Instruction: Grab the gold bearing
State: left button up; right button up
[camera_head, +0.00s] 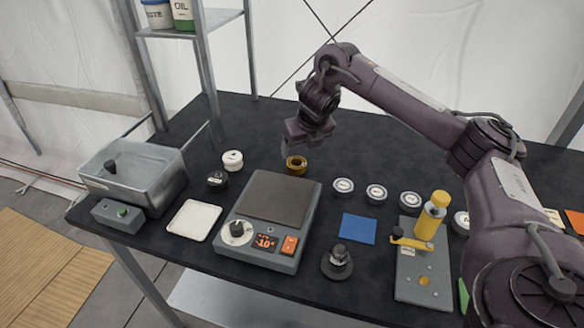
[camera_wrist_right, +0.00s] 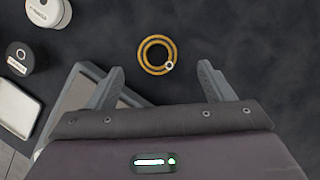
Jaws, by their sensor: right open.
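In the right wrist view the gold bearing (camera_wrist_right: 157,56) shows from above as a gold ring with a dark centre, ahead of and between the two fingers. My right gripper (camera_head: 303,149) is above the bearing in the head view. In the wrist view my right gripper (camera_wrist_right: 161,75) has its fingers spread apart with nothing between them. My left gripper is not in either view.
A metal tub (camera_head: 134,180) is at the left. The table behind the bearing is clear.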

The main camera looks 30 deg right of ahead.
aim_at(298, 160)
jog(key=x, duration=0.3)
jog(key=shift+s+a+f+b, duration=0.2)
jog(key=shift+f+b, duration=0.1)
jog(key=shift+p+x, duration=0.3)
jog(key=shift+x, duration=0.9)
jog(key=shift+w+f, duration=0.2)
jog(key=shift+f, duration=0.15)
jog(key=c, duration=1)
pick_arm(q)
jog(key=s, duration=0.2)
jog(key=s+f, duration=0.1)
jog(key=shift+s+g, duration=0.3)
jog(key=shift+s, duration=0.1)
pick_arm(e)
jog(key=shift+c, duration=0.9)
